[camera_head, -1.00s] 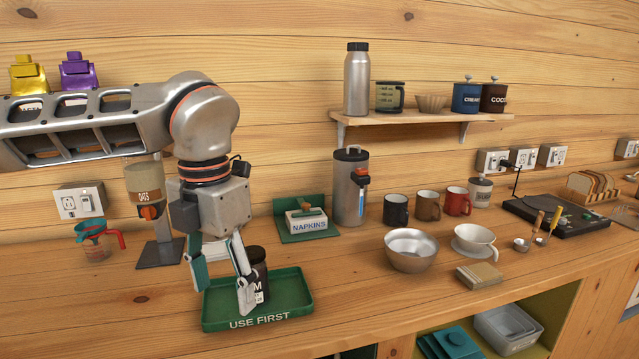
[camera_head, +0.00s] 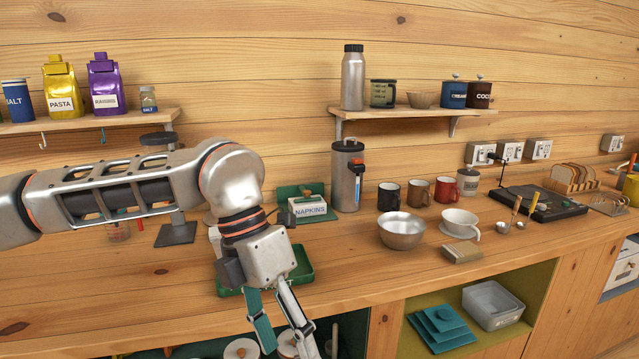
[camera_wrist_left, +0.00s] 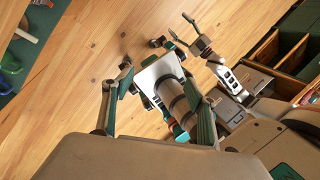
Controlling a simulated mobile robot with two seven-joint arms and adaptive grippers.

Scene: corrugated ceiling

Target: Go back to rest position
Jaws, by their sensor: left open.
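My left gripper (camera_head: 288,345) hangs low in front of the counter in the head view. Its two fingers are spread and nothing shows between them. The dark jar on the tray is hidden now.
The wooden counter (camera_head: 350,265) runs across the view. A metal bowl (camera_head: 402,232), a white cup (camera_head: 460,223) and several mugs stand right of my arm. Lidded pots (camera_head: 242,349) sit in the open space below, close to the gripper. A grey bin (camera_head: 492,305) is in the right cubby.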

